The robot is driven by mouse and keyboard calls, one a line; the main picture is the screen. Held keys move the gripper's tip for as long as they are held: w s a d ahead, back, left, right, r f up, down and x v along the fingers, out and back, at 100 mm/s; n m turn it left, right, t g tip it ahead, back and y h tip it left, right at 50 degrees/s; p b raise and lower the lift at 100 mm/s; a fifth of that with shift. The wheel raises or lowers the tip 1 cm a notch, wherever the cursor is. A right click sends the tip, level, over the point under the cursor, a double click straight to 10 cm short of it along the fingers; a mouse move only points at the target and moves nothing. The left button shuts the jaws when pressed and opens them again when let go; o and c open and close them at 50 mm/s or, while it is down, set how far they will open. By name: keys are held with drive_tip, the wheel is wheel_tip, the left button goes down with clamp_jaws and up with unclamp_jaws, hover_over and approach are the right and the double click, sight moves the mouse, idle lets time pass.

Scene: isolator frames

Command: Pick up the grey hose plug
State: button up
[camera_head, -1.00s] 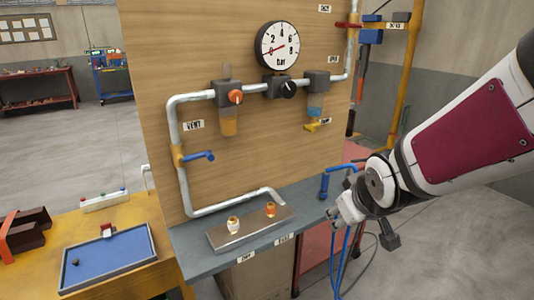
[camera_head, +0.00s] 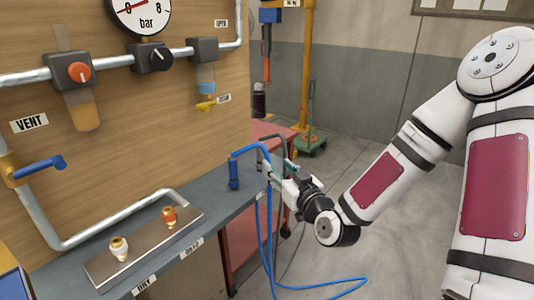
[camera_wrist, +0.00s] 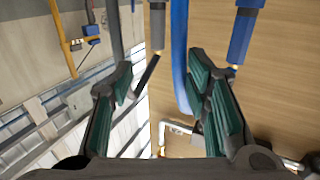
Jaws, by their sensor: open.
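The grey hose plug (camera_wrist: 157,24) hangs at the top middle of the wrist view. It lies between the lines of my two fingers, beyond their tips and apart from them. In the head view the grey plug (camera_head: 259,158) shows small at the bench's right end, partly hidden by the blue hose and my gripper. The grey hose (camera_wrist: 113,28) runs up beside my left finger in the wrist view. My gripper (camera_wrist: 160,72) is open, with nothing held between its green pads. In the head view my gripper (camera_head: 273,170) is at the bench's right end, beside the hoses.
A blue plug (camera_head: 234,175) on a blue hose (camera_head: 250,149) stands close to the left of my gripper. In the wrist view the blue hose (camera_wrist: 180,60) passes close to my right finger. The bench (camera_head: 215,217) holds a metal block (camera_head: 140,250) with two fittings.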

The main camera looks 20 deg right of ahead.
sight(261, 147)
drive_tip(key=w, duration=0.5)
drive_tip(key=w+a, duration=0.1)
drive_tip(key=w, duration=0.2)
drive_tip(key=shift+w+r+b, duration=0.1)
drive_tip(key=shift+b, duration=0.2)
drive_tip(key=shift+w+a+r, duration=0.1)
drive_tip(key=shift+w+a, duration=0.05)
drive_tip(key=shift+w, duration=0.75)
drive_tip(key=shift+w+a+r, duration=0.1)
drive_tip(key=shift+w+a, duration=0.05)
drive_tip(key=shift+w, duration=0.75)
drive_tip(key=shift+w+a+r, duration=0.1)
drive_tip(key=shift+w+a, duration=0.05)
drive_tip(key=shift+w, duration=0.75)
clamp_jaws()
